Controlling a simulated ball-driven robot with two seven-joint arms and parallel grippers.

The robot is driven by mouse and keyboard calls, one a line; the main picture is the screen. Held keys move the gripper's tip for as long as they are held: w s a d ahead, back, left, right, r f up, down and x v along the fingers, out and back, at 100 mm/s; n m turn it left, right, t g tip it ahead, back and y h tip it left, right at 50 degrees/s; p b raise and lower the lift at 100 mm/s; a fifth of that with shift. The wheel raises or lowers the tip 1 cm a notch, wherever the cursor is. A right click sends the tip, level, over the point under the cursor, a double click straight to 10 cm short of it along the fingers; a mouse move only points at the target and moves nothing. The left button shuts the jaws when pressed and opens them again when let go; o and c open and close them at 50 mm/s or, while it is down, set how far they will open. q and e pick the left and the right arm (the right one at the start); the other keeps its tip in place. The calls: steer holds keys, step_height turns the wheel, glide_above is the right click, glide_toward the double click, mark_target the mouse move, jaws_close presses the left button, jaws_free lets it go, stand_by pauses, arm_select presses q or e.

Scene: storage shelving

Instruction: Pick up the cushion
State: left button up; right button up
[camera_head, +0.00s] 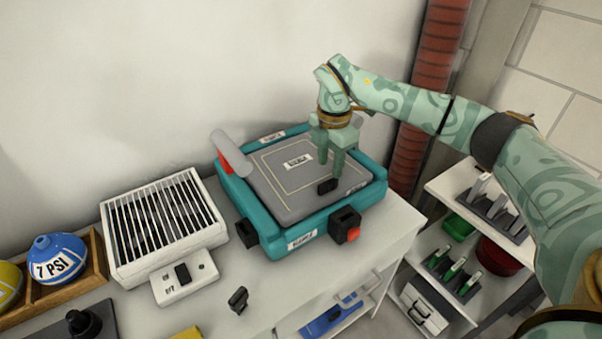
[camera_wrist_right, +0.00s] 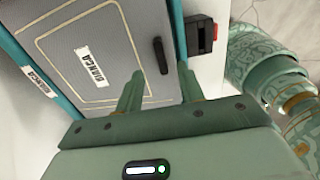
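A flat grey padded panel with a stitched border and a white label, which looks like the cushion (camera_head: 283,190), lies in a teal frame (camera_head: 270,238) on the counter. A small black handle (camera_head: 327,186) stands on its front right part. My right gripper (camera_head: 330,170) points down over this part, its two fingers apart and the handle close to the tips. In the right wrist view, the fingers (camera_wrist_right: 159,75) are spread with nothing between them, and the handle (camera_wrist_right: 161,56) shows between and beyond the tips. Contact cannot be told. My left gripper is not in view.
A grey cylinder (camera_head: 231,151) lies at the frame's back left corner. Black latches, one with a red part (camera_head: 346,227), stick out in front. A white grille box (camera_head: 160,222) and blue ball (camera_head: 58,258) stand left. A shelf unit (camera_head: 470,200) is at right.

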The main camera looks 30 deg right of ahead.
mark_target(329, 181)
step_height(329, 181, down, 6)
steer(key=shift+a+r+b, duration=0.1)
steer(key=shift+b, duration=1.1)
steer(key=shift+r, duration=0.1)
steer(key=shift+s+r, duration=0.1)
steer(key=shift+c, duration=0.4)
jaws_close()
